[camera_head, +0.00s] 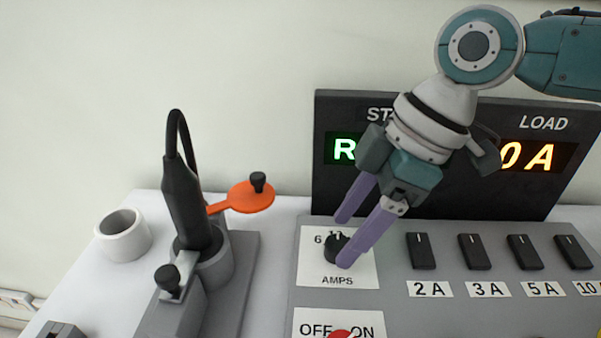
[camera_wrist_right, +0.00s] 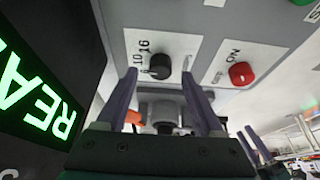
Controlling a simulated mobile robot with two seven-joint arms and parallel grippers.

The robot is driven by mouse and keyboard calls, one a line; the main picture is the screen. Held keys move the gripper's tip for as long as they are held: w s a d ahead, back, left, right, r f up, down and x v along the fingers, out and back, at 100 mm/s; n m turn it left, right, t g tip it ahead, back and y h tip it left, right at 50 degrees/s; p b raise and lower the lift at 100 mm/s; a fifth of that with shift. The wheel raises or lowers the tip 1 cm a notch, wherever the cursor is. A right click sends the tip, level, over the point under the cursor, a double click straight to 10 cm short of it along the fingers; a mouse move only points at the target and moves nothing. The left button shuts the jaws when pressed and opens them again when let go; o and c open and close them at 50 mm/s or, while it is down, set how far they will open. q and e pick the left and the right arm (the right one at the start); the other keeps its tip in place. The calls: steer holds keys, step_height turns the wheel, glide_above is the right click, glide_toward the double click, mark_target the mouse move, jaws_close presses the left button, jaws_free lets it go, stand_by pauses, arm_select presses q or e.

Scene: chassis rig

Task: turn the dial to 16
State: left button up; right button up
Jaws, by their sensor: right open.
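The dial is a black round knob (camera_head: 334,247) on a white AMPS plate (camera_head: 312,270) on the grey panel. In the right wrist view the knob (camera_wrist_right: 160,67) has 6, 10 and 16 printed around it; I cannot make out where its pointer stands. My right gripper (camera_head: 343,241) is open over the dial, its purple fingers on either side of the knob and partly hiding it and its numbers in the head view. I cannot tell whether they touch it. My left gripper (camera_wrist_right: 246,132) shows only as small purple fingers in the right wrist view.
A red OFF/ON switch (camera_head: 342,333) is below the dial. Several black switches (camera_head: 422,251) line the panel's right. A dark display (camera_head: 440,203) stands behind. At left are a grey fixture with a black plug (camera_head: 187,205), an orange tag (camera_head: 250,200) and a white cup (camera_head: 123,240).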

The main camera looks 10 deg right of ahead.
steer(key=shift+x, duration=0.95)
jaws_close()
